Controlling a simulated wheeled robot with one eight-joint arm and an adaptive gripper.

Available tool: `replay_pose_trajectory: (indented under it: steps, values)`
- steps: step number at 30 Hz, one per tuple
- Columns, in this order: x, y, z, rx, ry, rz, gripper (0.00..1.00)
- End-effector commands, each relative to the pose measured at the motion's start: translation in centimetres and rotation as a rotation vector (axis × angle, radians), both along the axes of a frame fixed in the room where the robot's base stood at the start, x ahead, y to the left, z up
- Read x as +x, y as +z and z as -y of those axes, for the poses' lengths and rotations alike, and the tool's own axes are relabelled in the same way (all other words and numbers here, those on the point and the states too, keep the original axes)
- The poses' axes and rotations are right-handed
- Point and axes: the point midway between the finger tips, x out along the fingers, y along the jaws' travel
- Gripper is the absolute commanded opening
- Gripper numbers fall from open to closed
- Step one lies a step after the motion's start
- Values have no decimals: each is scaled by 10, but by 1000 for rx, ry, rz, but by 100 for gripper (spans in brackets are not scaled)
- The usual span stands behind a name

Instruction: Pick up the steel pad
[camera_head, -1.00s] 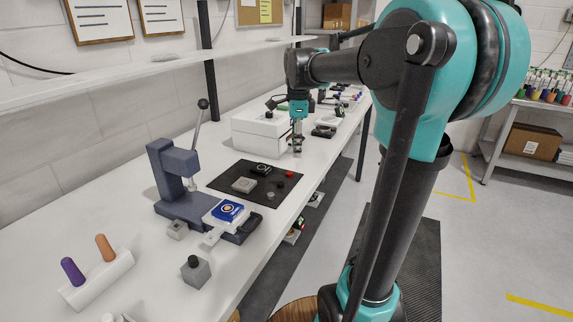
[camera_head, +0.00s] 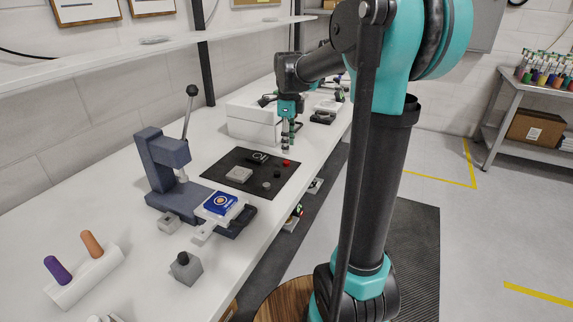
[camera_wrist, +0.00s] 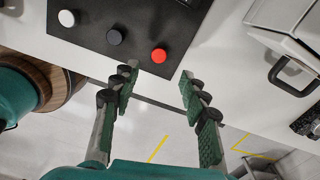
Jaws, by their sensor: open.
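Three small round pads lie in a row on the black mat (camera_head: 222,165). The light grey one, which looks like the steel pad (camera_head: 267,185), is nearest the head camera; in the wrist view it is the pale disc (camera_wrist: 67,18) at upper left. A dark grey pad (camera_wrist: 114,37) is in the middle and a red pad (camera_wrist: 158,55) is at the far end. My gripper (camera_head: 287,148) is open and empty, pointing down beyond the red pad's end of the row. In the wrist view its fingertips (camera_wrist: 158,75) lie close to the red pad, with the pale pad off to the left.
A square beige block (camera_head: 239,174) and a dark round part (camera_head: 259,157) share the mat. A blue-grey press (camera_head: 163,170) stands left of it. A white box (camera_head: 252,122) stands behind, near my gripper. The table's edge runs close to the mat's right side.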

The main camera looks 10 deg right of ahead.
Motion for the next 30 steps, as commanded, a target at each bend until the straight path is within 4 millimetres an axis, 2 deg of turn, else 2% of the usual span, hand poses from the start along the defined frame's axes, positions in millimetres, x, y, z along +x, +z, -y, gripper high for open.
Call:
replay_pose_trajectory:
  steps: [7,16,25,26,30]
  values:
    - [0,-17,-1,0,1,0,44]
    - [0,-55,-5,0,0,0,44]
    - [0,-61,-5,0,0,0,44]
    - [0,-61,-5,0,0,0,43]
    - [0,-61,-5,0,0,0,26]
